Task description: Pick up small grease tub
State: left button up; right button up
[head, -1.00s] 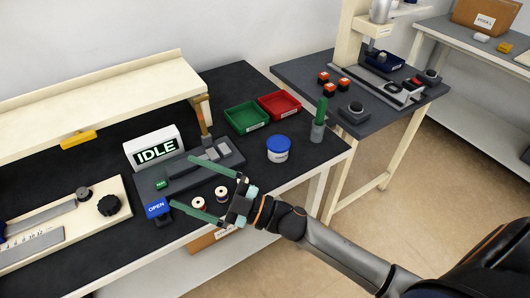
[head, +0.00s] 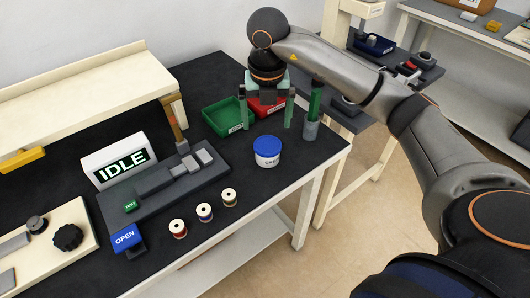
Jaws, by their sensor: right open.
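The small grease tub (head: 267,152) is a white round tub with a blue lid. It stands upright on the dark bench top, near the bench's right end. My right gripper (head: 267,124) points down above and behind the tub in the picture, with its two green fingers spread wide. It is open and empty, apart from the tub, and partly covers the red bin. My left gripper is not in view.
A green bin (head: 222,117) and a red bin (head: 262,107) stand behind the tub. A grey cup with a green handle (head: 311,126) stands close to its right. Bare bench lies left of the tub.

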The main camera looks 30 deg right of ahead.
aim_at(268, 145)
jog(key=f, duration=0.6)
jog(key=shift+w+d+f, duration=0.1)
jog(key=shift+w+d, duration=0.1)
jog(key=shift+w, duration=0.05)
jog(key=f, duration=0.5)
jog(key=shift+w+d+f, duration=0.1)
jog(key=shift+w+d, duration=0.25)
jog(key=c, duration=1.1)
jog(key=shift+c, duration=0.2)
